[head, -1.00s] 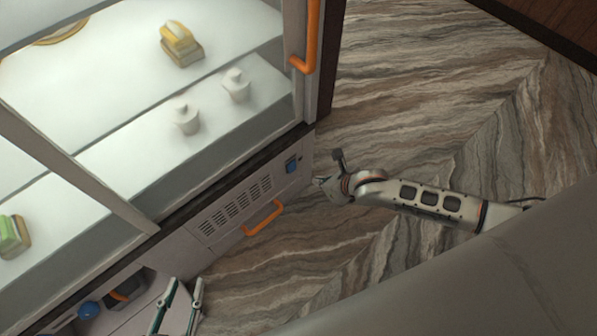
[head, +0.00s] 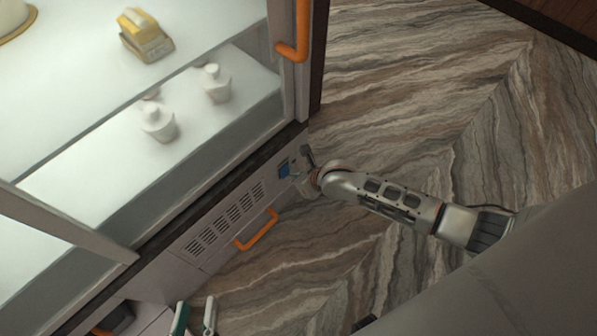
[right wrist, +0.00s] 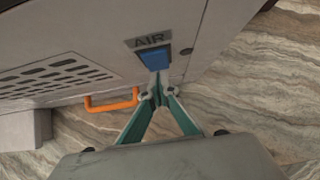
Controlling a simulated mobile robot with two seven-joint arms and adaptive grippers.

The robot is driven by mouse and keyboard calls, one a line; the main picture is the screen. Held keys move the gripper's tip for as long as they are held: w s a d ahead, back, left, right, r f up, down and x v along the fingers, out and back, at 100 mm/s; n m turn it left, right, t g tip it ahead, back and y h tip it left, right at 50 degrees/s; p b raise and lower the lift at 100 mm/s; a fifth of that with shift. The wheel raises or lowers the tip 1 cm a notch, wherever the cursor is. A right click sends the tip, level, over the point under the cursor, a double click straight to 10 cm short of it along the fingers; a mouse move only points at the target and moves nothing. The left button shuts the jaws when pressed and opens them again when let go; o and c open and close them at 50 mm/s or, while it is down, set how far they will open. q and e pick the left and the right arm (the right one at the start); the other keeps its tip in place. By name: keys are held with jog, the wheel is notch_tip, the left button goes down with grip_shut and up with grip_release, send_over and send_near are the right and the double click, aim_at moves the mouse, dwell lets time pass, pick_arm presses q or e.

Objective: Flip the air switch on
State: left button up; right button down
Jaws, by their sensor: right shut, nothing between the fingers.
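The air switch (right wrist: 155,59) is a blue rocker on the counter's lower front panel, under a plate marked AIR (right wrist: 149,40). In the head view the blue switch (head: 284,170) shows just left of my right gripper (head: 296,177). In the right wrist view my right gripper (right wrist: 157,78) is shut and empty, its fingertips at the lower edge of the switch; whether they touch it I cannot tell. The fingertips hide part of the switch's lower end. My left gripper (head: 195,318) shows at the bottom edge of the head view, its two fingers apart, with nothing seen between them.
An orange handle (head: 257,230) sticks out from the panel beside a slotted vent (head: 226,218). Another orange handle (head: 299,34) is on the glass case above. White jars (head: 158,121) and a yellow sweet stack (head: 145,36) stand inside. The marble-patterned floor (head: 420,90) is clear.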

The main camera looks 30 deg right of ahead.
pick_arm(q)
jog(key=shift+d, duration=0.15)
pick_arm(e)
jog(key=shift+w+a, duration=0.1)
jog(key=shift+w, duration=0.15)
pick_arm(q)
jog(key=shift+r, duration=0.1)
pick_arm(e)
jog(key=shift+r, duration=0.1)
jog(key=shift+w+r+p, duration=0.1)
jog(key=shift+w+p, duration=0.2)
jog(key=shift+w, duration=0.1)
pick_arm(q)
jog(key=shift+a, duration=0.4)
pick_arm(e)
jog(key=shift+s+a, duration=0.15)
pick_arm(q)
jog(key=shift+w, duration=0.1)
pick_arm(e)
jog(key=shift+t, duration=0.3)
